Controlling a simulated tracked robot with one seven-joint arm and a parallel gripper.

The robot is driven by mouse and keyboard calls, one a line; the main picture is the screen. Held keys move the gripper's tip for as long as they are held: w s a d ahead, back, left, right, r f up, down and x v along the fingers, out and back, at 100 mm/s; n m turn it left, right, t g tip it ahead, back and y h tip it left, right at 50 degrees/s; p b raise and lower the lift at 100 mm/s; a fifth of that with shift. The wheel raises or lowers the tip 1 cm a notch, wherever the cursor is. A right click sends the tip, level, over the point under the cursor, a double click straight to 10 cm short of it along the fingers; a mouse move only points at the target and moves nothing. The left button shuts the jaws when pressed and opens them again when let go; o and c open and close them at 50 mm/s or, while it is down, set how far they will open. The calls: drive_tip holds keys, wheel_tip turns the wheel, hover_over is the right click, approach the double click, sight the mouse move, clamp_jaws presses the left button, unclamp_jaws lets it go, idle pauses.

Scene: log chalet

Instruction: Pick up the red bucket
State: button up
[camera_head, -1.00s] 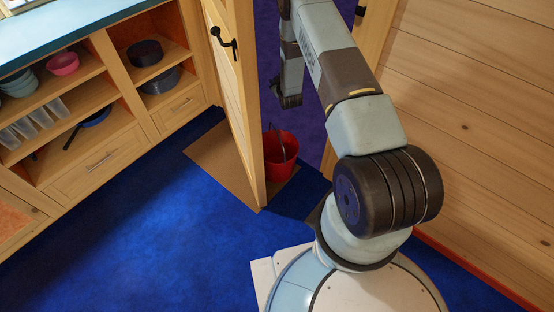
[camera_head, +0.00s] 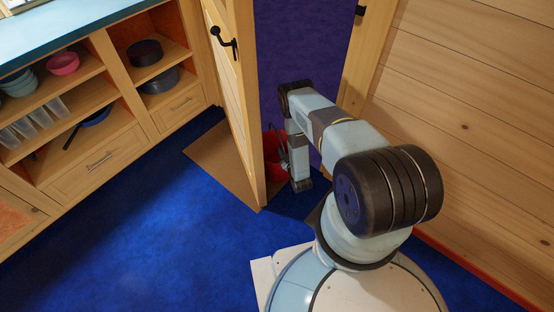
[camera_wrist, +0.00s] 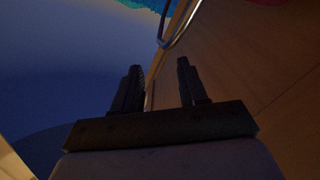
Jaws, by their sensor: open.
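The red bucket (camera_head: 274,169) stands on the floor by the open door's edge, partly hidden behind my arm. My arm reaches down beside it, on its right side in the head view. In the wrist view, my gripper (camera_wrist: 160,70) is open and empty, its two dark fingers apart. A thin metal loop (camera_wrist: 181,35), which looks like the bucket's handle, lies just beyond the fingertips. I cannot tell whether they touch. A sliver of red (camera_wrist: 268,2) shows at the top edge of the wrist view. Most of the bucket is outside that view.
The wooden door (camera_head: 238,110) stands open close to the bucket's left. A wooden wall (camera_head: 470,130) is on the right. Shelves (camera_head: 95,105) with bowls and pans are at the left. The blue floor (camera_head: 150,220) in front is clear.

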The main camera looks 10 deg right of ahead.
sight(276, 130)
drive_tip(key=w, duration=0.9)
drive_tip(key=w+a, duration=0.1)
drive_tip(key=w, duration=0.3)
drive_tip(key=shift+w+f, duration=0.15)
drive_tip(key=shift+f, duration=0.1)
clamp_jaws()
drive_tip(key=shift+a, duration=0.1)
idle(1.1)
